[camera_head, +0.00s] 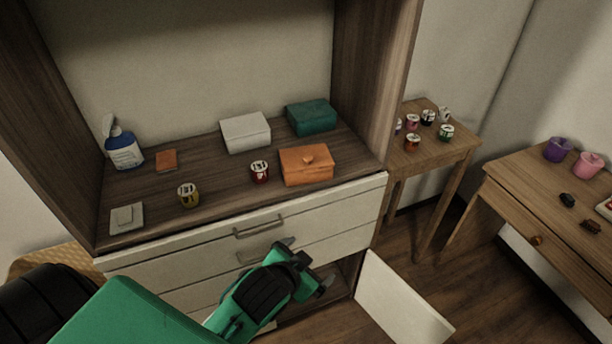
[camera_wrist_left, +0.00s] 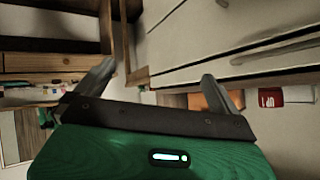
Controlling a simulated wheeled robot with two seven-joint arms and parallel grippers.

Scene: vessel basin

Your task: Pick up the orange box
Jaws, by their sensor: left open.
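The orange box (camera_head: 306,175) sits on the cabinet shelf near its right front edge, with a small knob-like piece on its lid. My left gripper (camera_head: 307,262) is open and empty in front of the drawers, lower than the shelf and below the box, clear of it. In the left wrist view, the two fingers of my left gripper (camera_wrist_left: 158,74) are spread apart. An orange patch, which looks like the orange box (camera_wrist_left: 198,102), shows partly behind the right finger there. My right gripper is not in view.
A red-labelled jar (camera_head: 259,172) stands just left of the box. A green box (camera_head: 312,117) and a white box (camera_head: 245,132) are behind it. The cabinet's right wall (camera_head: 372,90) rises close by. A lower cabinet door (camera_head: 398,302) hangs open at the right.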

